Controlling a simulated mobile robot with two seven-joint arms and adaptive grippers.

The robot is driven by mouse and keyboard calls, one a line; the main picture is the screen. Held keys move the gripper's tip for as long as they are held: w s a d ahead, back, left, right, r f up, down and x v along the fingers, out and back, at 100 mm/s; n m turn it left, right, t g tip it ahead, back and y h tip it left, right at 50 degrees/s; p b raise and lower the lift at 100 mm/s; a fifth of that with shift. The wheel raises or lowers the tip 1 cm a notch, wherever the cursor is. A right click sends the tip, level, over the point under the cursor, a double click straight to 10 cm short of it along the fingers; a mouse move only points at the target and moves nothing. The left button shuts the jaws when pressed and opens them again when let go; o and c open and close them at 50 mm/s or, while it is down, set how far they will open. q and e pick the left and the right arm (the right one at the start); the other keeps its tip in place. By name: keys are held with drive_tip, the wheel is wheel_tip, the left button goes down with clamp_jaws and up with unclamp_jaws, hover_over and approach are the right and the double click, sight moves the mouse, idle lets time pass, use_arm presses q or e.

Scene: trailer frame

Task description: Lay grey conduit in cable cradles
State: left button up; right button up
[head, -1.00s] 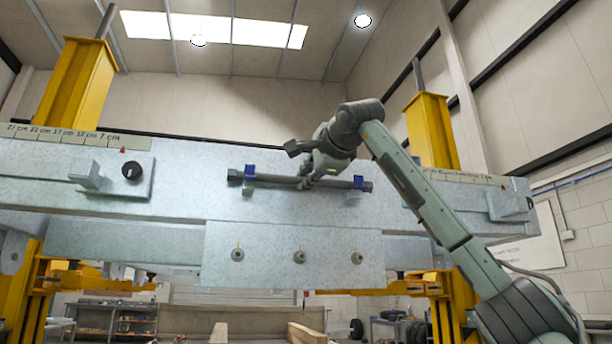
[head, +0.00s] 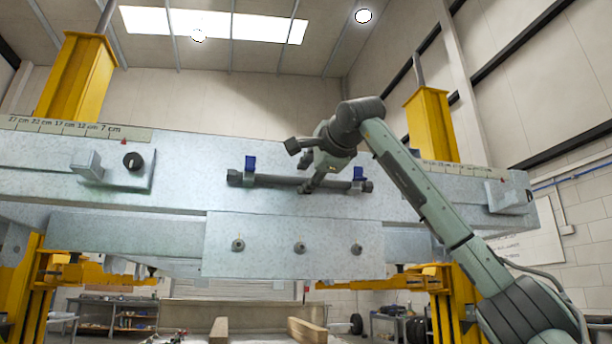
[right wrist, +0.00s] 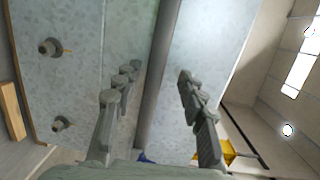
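The grey conduit (head: 275,181) lies nearly level across the front of the pale steel beam, with dark thicker ends. Two blue cradles, left (head: 250,162) and right (head: 358,173), show above it near its ends. Their lower parts are hidden, so I cannot tell whether the conduit rests in them. My right gripper (head: 311,183) is at the conduit's middle, right of centre. In the right wrist view, its fingers (right wrist: 157,76) are apart, with the conduit (right wrist: 163,48) running between them and a gap on each side. A blue bit (right wrist: 145,158) shows low there. My left gripper is not in view.
The steel beam (head: 190,165) carries a front plate (head: 270,262) with three bolts below the conduit. A bracket with a black knob (head: 133,161) is at left, another bracket (head: 508,196) at right. Yellow posts (head: 75,78) stand behind the beam.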

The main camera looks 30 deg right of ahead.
drive_tip(key=s+a, duration=0.1)
drive_tip(key=s, duration=1.1)
drive_tip(key=shift+a+r, duration=0.3)
drive_tip(key=shift+r, duration=0.1)
